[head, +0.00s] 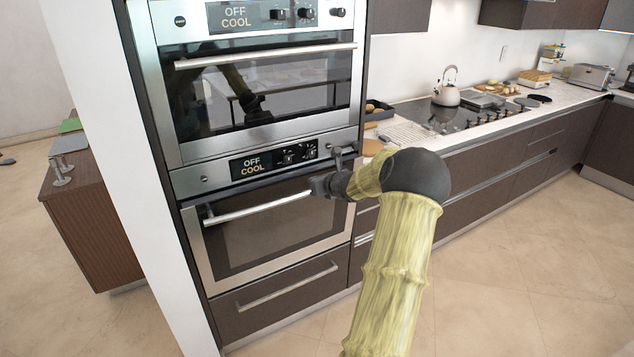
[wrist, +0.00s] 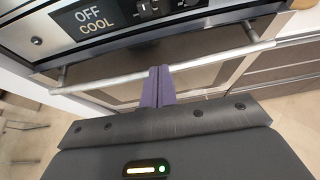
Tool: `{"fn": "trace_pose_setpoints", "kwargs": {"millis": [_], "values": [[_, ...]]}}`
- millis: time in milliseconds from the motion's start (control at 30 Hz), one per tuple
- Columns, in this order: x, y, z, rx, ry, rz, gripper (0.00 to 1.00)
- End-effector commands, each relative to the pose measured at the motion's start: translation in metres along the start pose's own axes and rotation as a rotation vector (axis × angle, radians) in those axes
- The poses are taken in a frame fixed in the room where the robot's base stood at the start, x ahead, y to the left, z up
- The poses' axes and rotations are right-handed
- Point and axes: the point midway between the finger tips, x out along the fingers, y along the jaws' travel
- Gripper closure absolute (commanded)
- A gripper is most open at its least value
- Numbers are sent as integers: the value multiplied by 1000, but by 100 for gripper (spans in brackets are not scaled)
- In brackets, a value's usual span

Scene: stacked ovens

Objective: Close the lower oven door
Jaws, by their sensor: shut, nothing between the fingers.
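The lower oven door (head: 265,230) has a dark glass window in a steel frame and stands near upright below the lower control panel. A dark strip shows along its top edge; I cannot tell for sure whether it is a small gap. Its bar handle (head: 255,207) runs across the top and also shows in the wrist view (wrist: 110,83). My gripper (head: 318,187) is at the right end of this handle in the head view. In the wrist view its purple fingers (wrist: 158,85) are shut together and empty, overlapping the handle; contact is unclear.
The upper oven (head: 265,90) above is shut, with its own handle (head: 265,56). A drawer (head: 280,290) lies below the lower oven. A counter (head: 480,122) with a cooktop and kettle (head: 446,90) extends right. The floor (head: 500,270) in front is clear.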

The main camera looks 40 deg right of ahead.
Motion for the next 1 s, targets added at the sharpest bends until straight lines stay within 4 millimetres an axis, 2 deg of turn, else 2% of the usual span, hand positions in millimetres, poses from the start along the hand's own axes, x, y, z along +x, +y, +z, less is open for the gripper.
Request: {"fn": "trace_pose_setpoints", "kwargs": {"millis": [233, 333, 367, 467, 500, 600, 667, 700, 800, 900, 1000], "values": [[3, 11, 1, -23, 5, 16, 100], [4, 36, 0, -109, 29, 58, 100], [5, 48, 0, -152, 40, 79, 100], [3, 102, -5, -352, 86, 173, 100], [0, 127, -10, -453, 106, 221, 100], [-15, 189, -24, -732, 149, 352, 100], [-28, 223, -34, -902, 168, 434, 100], [-38, 244, -41, -1015, 175, 488, 100], [-67, 289, -61, -1291, 184, 622, 100], [-99, 324, -80, -1563, 175, 756, 100], [-134, 351, -100, -1830, 148, 889, 100]]}}
